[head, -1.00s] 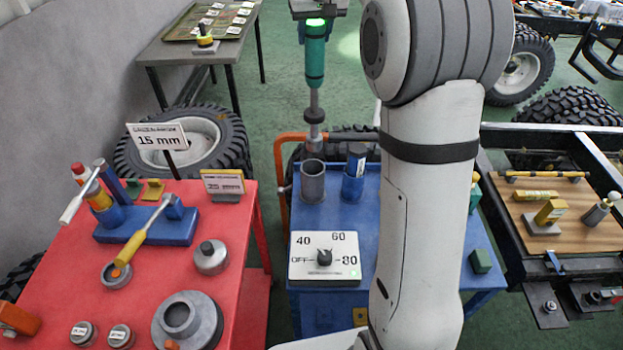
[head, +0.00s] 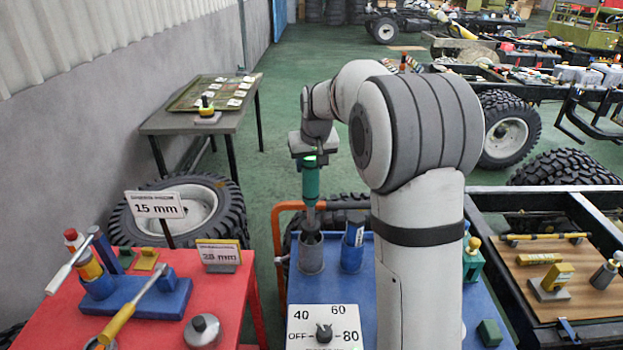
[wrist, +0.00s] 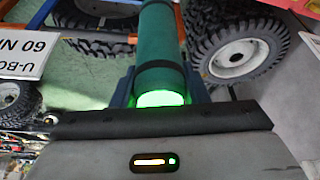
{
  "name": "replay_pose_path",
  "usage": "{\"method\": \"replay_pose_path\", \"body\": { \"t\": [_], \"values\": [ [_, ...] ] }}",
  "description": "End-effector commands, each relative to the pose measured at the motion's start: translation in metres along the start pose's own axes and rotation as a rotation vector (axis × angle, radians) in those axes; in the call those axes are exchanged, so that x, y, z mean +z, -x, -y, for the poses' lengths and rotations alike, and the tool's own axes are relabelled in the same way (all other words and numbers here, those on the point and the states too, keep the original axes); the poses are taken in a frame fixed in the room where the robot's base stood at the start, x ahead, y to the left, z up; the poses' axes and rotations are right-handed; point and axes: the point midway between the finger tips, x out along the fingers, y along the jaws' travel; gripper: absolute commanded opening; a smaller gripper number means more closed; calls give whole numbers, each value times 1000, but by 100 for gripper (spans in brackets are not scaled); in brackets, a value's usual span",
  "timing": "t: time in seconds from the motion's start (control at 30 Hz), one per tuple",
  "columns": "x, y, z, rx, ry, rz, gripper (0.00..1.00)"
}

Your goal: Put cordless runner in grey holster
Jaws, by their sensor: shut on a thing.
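The cordless runner (head: 311,183) is a green upright tool with a grey shaft. My gripper (head: 309,158) is shut on its upper end. In the wrist view, the runner's green body (wrist: 160,45) stretches away from my gripper (wrist: 160,98), with a green glow at its near end. The grey holster (head: 311,257) is an upright open tube on the blue bench, directly below the runner. The runner's lower end reaches the holster's mouth, and its tip is hidden there. How deep it sits cannot be told.
A blue holster (head: 352,248) stands close to the right of the grey one. A dial box (head: 318,329) lies in front on the blue bench (head: 400,290). An orange rail (head: 279,240) runs along the bench's left and back. A red table (head: 170,335) with tools is at left.

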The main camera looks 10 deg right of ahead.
Motion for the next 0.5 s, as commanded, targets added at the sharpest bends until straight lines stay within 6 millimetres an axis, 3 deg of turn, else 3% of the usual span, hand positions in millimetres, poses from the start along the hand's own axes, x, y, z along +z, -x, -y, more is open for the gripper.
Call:
{"method": "replay_pose_path", "body": {
  "t": [0.17, 0.5],
  "values": [
    [3, -8, 0, 0, 1, -3, 0],
    [18, -44, 1, 0, 2, -5, 0]
  ]
}}
